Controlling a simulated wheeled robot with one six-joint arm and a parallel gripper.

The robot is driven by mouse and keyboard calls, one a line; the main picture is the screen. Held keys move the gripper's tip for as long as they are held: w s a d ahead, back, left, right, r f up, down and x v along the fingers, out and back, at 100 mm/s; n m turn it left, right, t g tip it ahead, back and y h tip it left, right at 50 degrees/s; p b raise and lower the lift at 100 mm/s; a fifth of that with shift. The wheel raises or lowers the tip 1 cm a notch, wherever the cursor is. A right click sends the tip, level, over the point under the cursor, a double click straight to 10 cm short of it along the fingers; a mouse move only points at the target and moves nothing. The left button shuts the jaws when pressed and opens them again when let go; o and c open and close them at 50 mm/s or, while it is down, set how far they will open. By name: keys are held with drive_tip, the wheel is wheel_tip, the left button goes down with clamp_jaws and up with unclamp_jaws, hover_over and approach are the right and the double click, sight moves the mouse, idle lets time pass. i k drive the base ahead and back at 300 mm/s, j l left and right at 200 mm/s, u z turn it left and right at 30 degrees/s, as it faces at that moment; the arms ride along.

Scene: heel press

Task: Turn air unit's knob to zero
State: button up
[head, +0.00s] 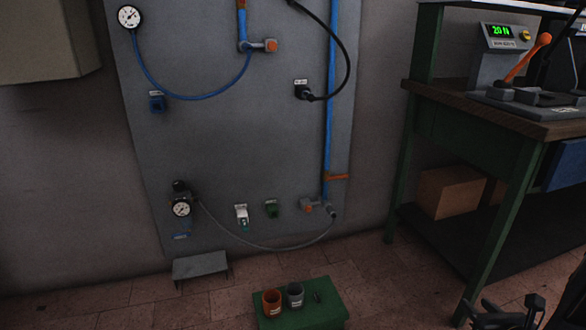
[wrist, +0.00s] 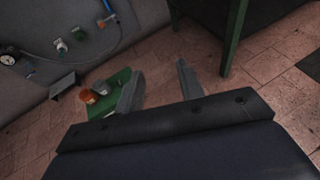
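The air unit (head: 181,208) is on the lower left of the grey wall panel in the head view, with a round white dial gauge and a dark knob (head: 179,186) on top. Its gauge (wrist: 8,59) also shows at the left edge of the wrist view; I cannot make out the knob there. The dial reading is too small to tell. My gripper (head: 512,303) is at the bottom right of the head view, far from the air unit. In the wrist view my gripper (wrist: 159,68) has its two fingers apart, with nothing between them.
A green box (head: 300,312) with an orange cup (head: 271,302) and a grey cup (head: 295,295) stands on the floor before the panel. A small grey step (head: 200,265) sits below the air unit. A green-legged workbench (head: 520,200) stands right. A grey hose (head: 275,247) hangs along the panel.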

sight(178, 186)
drive_tip(key=i+j, duration=0.25)
drive_tip(key=j, duration=0.3)
drive_tip(key=i+j+z, duration=0.1)
drive_tip(key=i+j, duration=0.15)
drive_tip(key=j, duration=0.35)
drive_tip(key=i+j, duration=0.2)
drive_tip(key=j, duration=0.4)
drive_tip(key=i+j, duration=0.25)
drive_tip(key=j, duration=0.3)
drive_tip(key=i+j+z, duration=0.1)
drive_tip(key=j, duration=0.5)
drive_tip(key=i+j, duration=0.3)
drive_tip(key=j, duration=0.3)
drive_tip(key=i+j, duration=0.2)
drive_tip(key=j, duration=0.4)
drive_tip(key=i+j+z, duration=0.1)
drive_tip(key=j, duration=0.55)
drive_tip(key=i, duration=0.1)
